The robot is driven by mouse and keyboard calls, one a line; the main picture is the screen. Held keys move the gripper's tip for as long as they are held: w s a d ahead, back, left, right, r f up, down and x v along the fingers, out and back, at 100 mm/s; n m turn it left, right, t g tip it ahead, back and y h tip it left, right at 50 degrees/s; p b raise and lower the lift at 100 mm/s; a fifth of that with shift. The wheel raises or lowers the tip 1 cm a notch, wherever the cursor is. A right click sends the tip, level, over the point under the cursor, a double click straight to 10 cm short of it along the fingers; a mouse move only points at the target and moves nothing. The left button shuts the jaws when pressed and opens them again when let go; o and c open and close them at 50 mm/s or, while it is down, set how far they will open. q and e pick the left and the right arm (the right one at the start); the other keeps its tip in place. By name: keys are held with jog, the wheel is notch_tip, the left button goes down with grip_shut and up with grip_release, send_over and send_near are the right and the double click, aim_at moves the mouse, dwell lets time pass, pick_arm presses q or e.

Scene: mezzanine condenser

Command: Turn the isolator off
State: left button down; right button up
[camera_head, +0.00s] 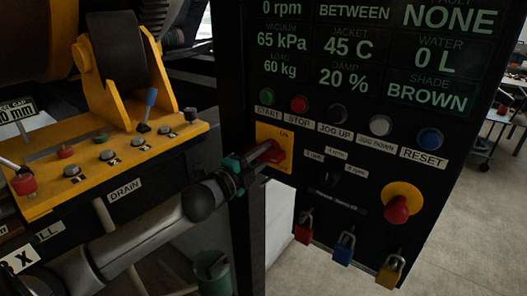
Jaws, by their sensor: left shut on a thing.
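The isolator is a red rotary handle (275,152) on a yellow plate (286,137), at the left of the black control panel below the START and STOP buttons. My left gripper (262,156), with teal parts, reaches it from the left and is shut on the red handle. The gripper partly covers the handle and the lower left of the plate. The handle's exact angle and the plate's small marks are hard to read. My right gripper is not in view.
Right of the isolator are a black selector knob (332,172) and a red mushroom button (397,210). Red (304,232), blue (344,249) and yellow (390,271) padlocks hang along the panel's lower edge. A yellow lever console (95,165) stands left.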

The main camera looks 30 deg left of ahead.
pick_arm(q)
jog(key=m+p, duration=0.1)
jog(key=m, duration=0.4)
jog(key=shift+m, duration=0.3)
jog(key=m, duration=0.4)
jog(key=shift+m+p, duration=0.4)
jog(key=shift+m, duration=0.3)
jog(key=c, duration=0.6)
grip_release()
jog(key=shift+c, duration=0.2)
jog(key=shift+s+f, duration=0.1)
jog(key=shift+s, duration=0.05)
jog(key=shift+s+a, duration=0.1)
jog(key=shift+s, duration=0.55)
jog(key=s+a+b, duration=0.1)
jog(key=s+b, duration=0.1)
jog(key=s, duration=1.1)
jog(key=shift+s, duration=0.3)
